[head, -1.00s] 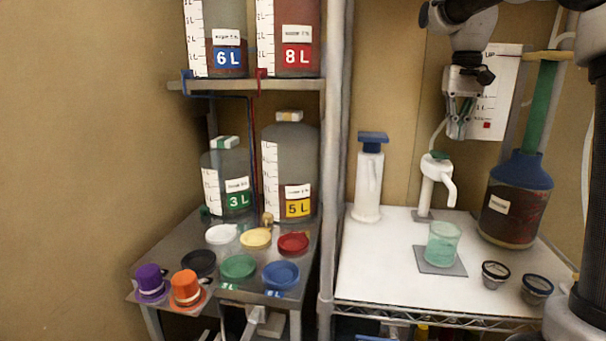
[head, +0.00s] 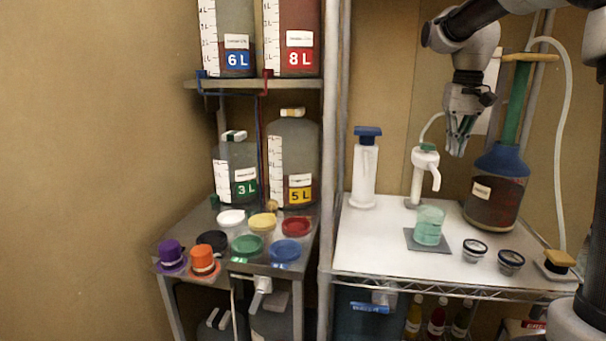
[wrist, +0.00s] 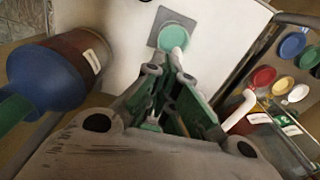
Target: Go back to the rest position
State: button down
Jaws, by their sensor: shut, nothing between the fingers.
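My gripper (head: 461,135) hangs at the upper right in the head view, pointing down above the white table, left of the large dark bottle (head: 496,190) with the blue shoulder and green neck. It is shut and empty, apart from everything on the table. In the wrist view my gripper (wrist: 176,82) points toward the green cup (wrist: 174,38) on its grey mat, and its fingers hide part of the table. The cup (head: 429,226) stands upright on the mat in the head view.
A white pump dispenser (head: 424,170) and a blue-topped white bottle (head: 365,165) stand at the table's back. Two small dark-rimmed cups (head: 474,250) sit front right. A grey metal post (head: 333,180) separates the left shelves, with large jugs (head: 292,160) and coloured lids (head: 286,250).

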jog(key=s+f+t, duration=0.2)
jog(key=s+f, duration=0.1)
jog(key=s, duration=1)
jog(key=s+f+n+t, duration=0.1)
jog(key=s+f, duration=0.3)
jog(key=s, duration=1)
jog(key=shift+s+t, duration=0.3)
jog(key=shift+t, duration=0.2)
